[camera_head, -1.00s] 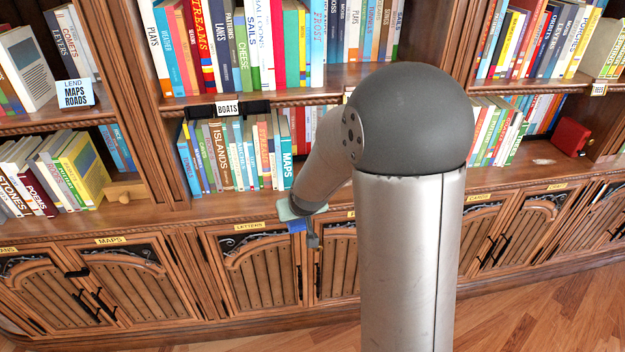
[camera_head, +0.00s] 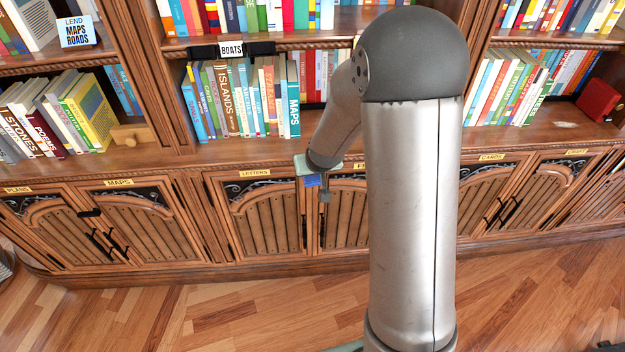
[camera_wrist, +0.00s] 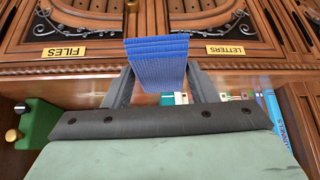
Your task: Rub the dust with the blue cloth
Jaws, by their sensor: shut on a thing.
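My gripper (camera_head: 318,188) is in front of the lower cabinet doors, just below the ledge and right of the LETTERS label. In the wrist view its two fingers (camera_wrist: 160,88) are shut on the blue cloth (camera_wrist: 158,64), which looks like a folded, ribbed block. The cloth also shows as a small blue patch in the head view (camera_head: 312,181). A pale, greyish patch that looks like the dust (camera_head: 565,124) lies on the right-hand shelf, left of a red box. The gripper and cloth are well to the left of this patch and apart from it.
The red box (camera_head: 598,100) stands at the far right of that shelf. Books (camera_head: 520,88) stand behind and left of the patch. A small wooden object (camera_head: 133,134) is on the left shelf. A green object (camera_wrist: 38,122) shows in the wrist view. The floor (camera_head: 250,310) in front is clear.

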